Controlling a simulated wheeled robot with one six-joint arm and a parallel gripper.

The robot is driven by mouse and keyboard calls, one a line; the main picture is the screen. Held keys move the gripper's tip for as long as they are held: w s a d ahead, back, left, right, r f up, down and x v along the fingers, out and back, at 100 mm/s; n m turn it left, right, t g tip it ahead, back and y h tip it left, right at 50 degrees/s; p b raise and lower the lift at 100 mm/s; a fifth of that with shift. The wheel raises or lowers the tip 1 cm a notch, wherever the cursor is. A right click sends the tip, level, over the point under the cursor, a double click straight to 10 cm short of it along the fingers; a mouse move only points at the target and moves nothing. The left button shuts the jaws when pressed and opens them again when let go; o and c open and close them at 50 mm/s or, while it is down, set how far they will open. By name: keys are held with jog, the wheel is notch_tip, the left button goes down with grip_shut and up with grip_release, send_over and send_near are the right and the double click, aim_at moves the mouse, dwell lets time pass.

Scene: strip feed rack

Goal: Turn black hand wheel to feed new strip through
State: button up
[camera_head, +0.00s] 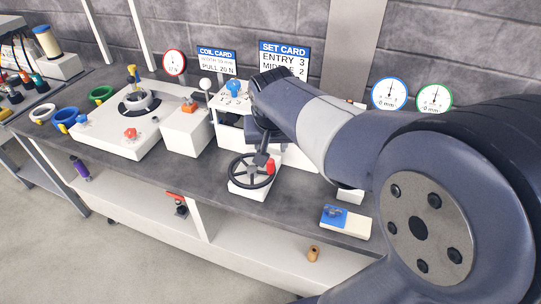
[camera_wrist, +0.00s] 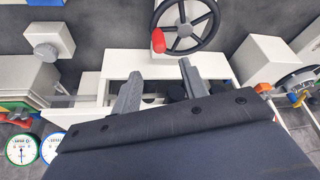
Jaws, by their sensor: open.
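The black hand wheel (camera_head: 250,171) sits on a white block at the front of the bench, with a red knob (camera_head: 270,166) on its rim at the right. In the wrist view the wheel (camera_wrist: 184,29) is at the top, its red knob (camera_wrist: 158,41) at the lower left of the rim. My gripper (camera_wrist: 160,70) is open and empty. Its fingers point toward the wheel, with the knob ahead of the gap between them and apart from them. In the head view my arm hides much of the white feed unit. I cannot make out the strip.
A coil plate (camera_head: 128,128) and a white box (camera_head: 187,130) stand left of the wheel. A blue and white block (camera_head: 345,221) lies at the bench's front edge. Two dials (camera_head: 391,94) and a set card (camera_head: 283,60) stand behind. Bare bench lies right of the wheel.

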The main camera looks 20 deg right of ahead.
aim_at(270, 161)
jog(key=x, duration=1)
jog(key=shift+w+f, duration=0.15)
jog(key=shift+f, duration=0.15)
jog(key=shift+c, duration=0.4)
grip_shut()
